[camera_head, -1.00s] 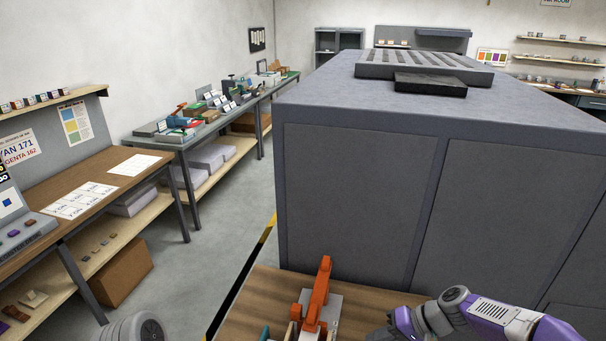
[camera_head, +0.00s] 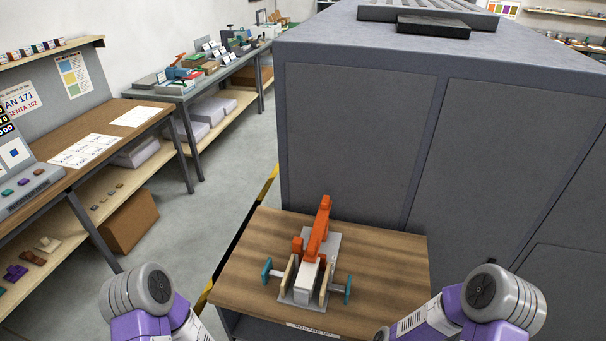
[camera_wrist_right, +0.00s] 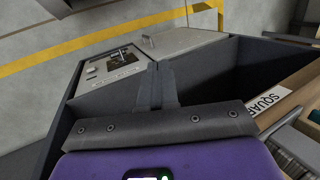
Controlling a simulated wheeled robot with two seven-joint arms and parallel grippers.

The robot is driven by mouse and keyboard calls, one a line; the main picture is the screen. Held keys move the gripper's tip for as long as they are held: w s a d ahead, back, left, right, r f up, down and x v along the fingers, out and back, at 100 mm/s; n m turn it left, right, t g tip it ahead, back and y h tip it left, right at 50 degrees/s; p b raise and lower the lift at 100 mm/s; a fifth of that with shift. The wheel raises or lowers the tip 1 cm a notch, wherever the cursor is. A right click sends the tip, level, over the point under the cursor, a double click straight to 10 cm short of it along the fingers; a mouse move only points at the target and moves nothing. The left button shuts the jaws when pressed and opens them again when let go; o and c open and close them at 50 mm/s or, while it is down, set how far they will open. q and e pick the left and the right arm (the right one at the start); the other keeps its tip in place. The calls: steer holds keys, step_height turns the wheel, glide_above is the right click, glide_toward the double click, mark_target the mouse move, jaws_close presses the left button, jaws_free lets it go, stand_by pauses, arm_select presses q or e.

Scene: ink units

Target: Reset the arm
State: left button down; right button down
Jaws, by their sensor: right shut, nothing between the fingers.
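My right gripper (camera_wrist_right: 158,82) shows in the right wrist view with its two dark fingers together and nothing between them. It hangs over a dark grey box-like body with a screen panel (camera_wrist_right: 118,62). In the head view my right arm (camera_head: 480,300) is bent at the lower right, its gripper out of frame. My left arm (camera_head: 145,300) is bent at the lower left, and its gripper is also out of frame. A clamp-like fixture with an orange lever (camera_head: 318,230) and teal knobs stands on the wooden-topped bench (camera_head: 390,262) between the arms.
A large grey cabinet (camera_head: 360,150) stands right behind the wooden bench. A long workbench (camera_head: 120,160) with papers runs along the left, with a shelf below. Open floor (camera_head: 235,165) with a yellow-black stripe lies between. A label board (camera_wrist_right: 268,108) shows in the right wrist view.

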steer(key=s+a+f, duration=0.1)
steer(key=s+f, duration=0.3)
steer(key=s, duration=0.2)
steer(key=shift+s+a+f+n+h+b, duration=0.3)
steer(key=shift+a+f+h+b, duration=0.05)
steer(key=shift+a+h, duration=0.05)
stand_by(0.3)
